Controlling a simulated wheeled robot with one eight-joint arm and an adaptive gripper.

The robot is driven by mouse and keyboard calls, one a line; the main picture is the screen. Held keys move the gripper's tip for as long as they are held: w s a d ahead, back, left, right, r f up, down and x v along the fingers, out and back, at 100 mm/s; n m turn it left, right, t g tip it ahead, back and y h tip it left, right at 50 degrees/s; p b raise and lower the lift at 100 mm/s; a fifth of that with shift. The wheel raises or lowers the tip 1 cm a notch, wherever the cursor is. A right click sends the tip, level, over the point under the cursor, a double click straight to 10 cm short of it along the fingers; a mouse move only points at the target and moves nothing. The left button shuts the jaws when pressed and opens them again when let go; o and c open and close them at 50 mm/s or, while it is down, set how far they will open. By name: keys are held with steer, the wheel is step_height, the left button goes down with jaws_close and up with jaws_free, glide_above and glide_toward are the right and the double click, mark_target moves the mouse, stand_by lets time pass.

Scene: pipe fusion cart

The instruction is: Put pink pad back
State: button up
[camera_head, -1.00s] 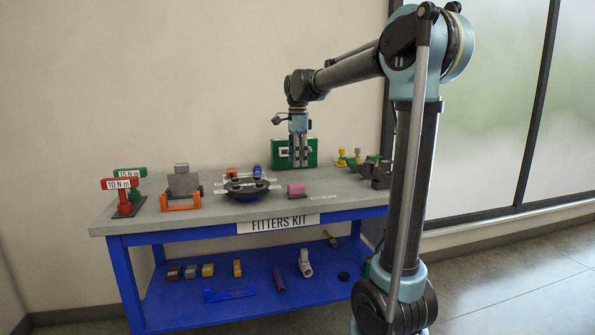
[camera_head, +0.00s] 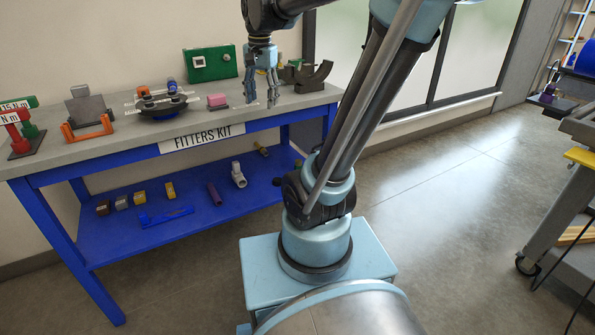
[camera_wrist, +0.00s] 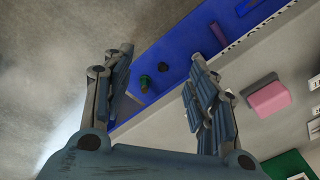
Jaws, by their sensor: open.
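The pink pad (camera_head: 217,101) is a small block lying on the grey top of the blue bench, right of the black round tray. In the wrist view the pink pad (camera_wrist: 268,98) sits to the right, outside my fingers. My gripper (camera_head: 261,101) points down over the bench top, to the right of the pad and apart from it. In the wrist view my gripper (camera_wrist: 155,85) has its fingers spread with nothing between them.
A black round tray (camera_head: 163,113) holds small parts left of the pad. A green box (camera_head: 210,64) stands behind, and a dark curved cradle (camera_head: 308,77) is right of my gripper. The lower blue shelf (camera_head: 110,232) bears several fittings. A cart (camera_head: 562,215) stands far right.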

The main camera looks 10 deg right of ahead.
steer(key=s+d+f+n, duration=0.3)
steer(key=s+f+n, duration=0.1)
steer(key=s+f, duration=0.4)
steer(key=s+d+f+n+t, duration=0.1)
steer(key=s+d+f+n, duration=0.3)
steer(key=s+f, duration=0.4)
step_height(320, 180, down, 2)
steer(key=shift+s+d, duration=0.2)
steer(key=shift+s, duration=0.1)
steer(key=shift+w+f, duration=0.2)
steer(key=shift+w, duration=0.3)
